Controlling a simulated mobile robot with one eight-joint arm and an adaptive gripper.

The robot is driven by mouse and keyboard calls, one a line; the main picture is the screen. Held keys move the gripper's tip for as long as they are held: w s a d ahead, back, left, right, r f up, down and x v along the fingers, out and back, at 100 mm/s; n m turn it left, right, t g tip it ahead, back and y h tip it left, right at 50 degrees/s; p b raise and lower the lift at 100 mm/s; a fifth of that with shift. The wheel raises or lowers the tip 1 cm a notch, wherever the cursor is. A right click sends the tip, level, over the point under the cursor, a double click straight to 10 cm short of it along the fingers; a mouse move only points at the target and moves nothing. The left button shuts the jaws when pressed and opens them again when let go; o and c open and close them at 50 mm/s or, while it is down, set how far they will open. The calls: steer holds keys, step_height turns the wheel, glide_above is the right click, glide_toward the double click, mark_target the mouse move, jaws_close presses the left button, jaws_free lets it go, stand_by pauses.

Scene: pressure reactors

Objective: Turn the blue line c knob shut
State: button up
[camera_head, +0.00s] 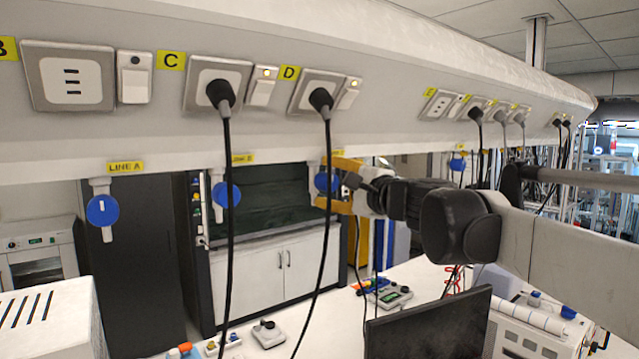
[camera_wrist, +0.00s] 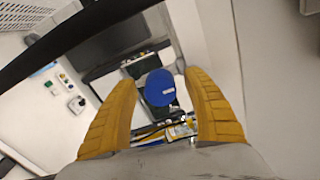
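The blue line C knob (camera_head: 327,182) hangs below the white service rail, third in the row after LINE A and LINE B. Its label is mostly hidden by a black cable and my gripper. My gripper (camera_head: 323,184) comes from the right, with one yellow finger above the knob and one below. In the wrist view the blue knob (camera_wrist: 159,88) sits between the two spread yellow fingers (camera_wrist: 163,92), a little beyond their tips, with a gap on each side. My gripper is open and holds nothing. The knob's turn angle cannot be read clearly.
The LINE A knob (camera_head: 103,210) and LINE B knob (camera_head: 226,195) hang to the left. A black cable (camera_head: 326,235) from socket D (camera_head: 318,92) runs down in front of the line C knob. A monitor (camera_head: 430,325) stands on the bench below.

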steer(key=shift+s+d, duration=0.1)
steer(key=v, duration=1.2)
steer(key=shift+f, duration=0.1)
